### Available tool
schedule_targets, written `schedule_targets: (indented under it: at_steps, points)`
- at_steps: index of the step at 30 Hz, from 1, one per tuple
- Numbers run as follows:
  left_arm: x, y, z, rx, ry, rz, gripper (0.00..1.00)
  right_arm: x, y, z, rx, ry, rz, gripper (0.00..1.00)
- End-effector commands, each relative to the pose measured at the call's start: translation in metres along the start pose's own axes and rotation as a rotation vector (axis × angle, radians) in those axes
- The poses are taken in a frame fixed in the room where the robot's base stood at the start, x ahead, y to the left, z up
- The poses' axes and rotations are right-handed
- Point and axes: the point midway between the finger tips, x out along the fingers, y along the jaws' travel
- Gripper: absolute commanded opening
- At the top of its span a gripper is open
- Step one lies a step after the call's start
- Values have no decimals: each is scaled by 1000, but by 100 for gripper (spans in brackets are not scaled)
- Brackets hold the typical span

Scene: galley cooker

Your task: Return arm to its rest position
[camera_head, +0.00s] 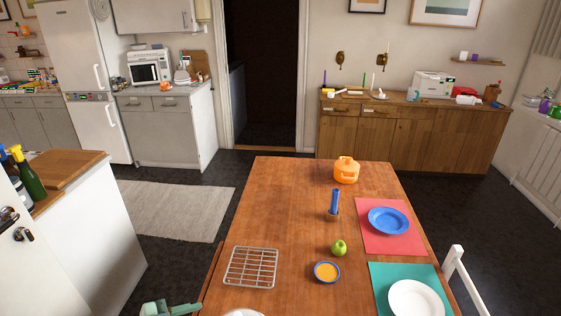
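A wooden table (291,200) fills the lower middle of the picture. No arm of mine reaches over its visible top. A pale green object (156,308) with a bar pointing right is cut off by the bottom edge at lower left; I cannot tell what it is.
A counter with bottles (30,177) stands left.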

Motion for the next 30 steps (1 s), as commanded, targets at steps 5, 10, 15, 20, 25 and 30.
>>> schedule_targets:
  at_steps: [5,10,15,20,25,30]
  points:
    - [-23,-55,118,142,-212,-363,43,6,0,1,0,-1,-1,36]
    - [-54,-2,262,26,-573,-492,43,16,-1,3,-1,-5,-2,36]
    - [-83,116,362,-181,-873,-437,43,26,-1,6,-1,-8,-2,36]
    - [-99,249,407,-427,-1058,-339,43,35,-1,8,-2,-12,-2,36]
    - [-98,356,411,-641,-1130,-280,43,43,-1,11,-2,-16,-2,36]
    - [-91,383,406,-679,-1133,-259,43,45,-1,11,-2,-17,-3,36]
